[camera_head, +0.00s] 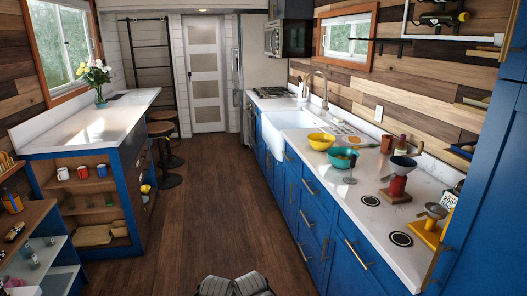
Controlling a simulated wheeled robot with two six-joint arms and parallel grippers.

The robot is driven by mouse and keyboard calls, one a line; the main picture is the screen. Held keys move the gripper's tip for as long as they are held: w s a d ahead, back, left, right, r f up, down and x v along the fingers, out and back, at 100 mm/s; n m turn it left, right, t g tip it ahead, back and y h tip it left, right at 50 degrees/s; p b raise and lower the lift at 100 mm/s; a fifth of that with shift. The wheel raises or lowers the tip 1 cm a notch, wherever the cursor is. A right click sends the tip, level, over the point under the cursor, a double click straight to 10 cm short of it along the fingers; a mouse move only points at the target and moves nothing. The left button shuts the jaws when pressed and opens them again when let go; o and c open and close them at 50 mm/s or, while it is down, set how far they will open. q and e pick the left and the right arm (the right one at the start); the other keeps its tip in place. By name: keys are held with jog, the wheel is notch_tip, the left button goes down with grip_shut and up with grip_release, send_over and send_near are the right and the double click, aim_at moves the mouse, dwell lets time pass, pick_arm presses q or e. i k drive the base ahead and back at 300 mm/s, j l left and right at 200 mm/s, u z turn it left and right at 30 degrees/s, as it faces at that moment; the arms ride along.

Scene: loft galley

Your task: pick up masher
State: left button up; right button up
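I cannot make out a masher for certain anywhere in the camera_head view; many items on the counters and shelves are too small to tell.
Left, a cabinet (128,172) has open shelves with mugs. The wooden floor (215,200) between is clear.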

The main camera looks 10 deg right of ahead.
aim_at(350, 180)
jog(key=i+z, duration=0.25)
jog(key=i, duration=0.2)
jog(key=i+j+z, duration=0.25)
jog(key=i, duration=0.2)
jog(key=i+j+z, duration=0.25)
jog(key=i, duration=0.15)
jog(key=i+j+z, duration=0.15)
jog(key=i+z, duration=0.3)
jog(key=i+j+z, duration=0.2)
jog(key=z, duration=0.25)
jog(key=i+j+z, duration=0.2)
jog(key=j+z, duration=0.25)
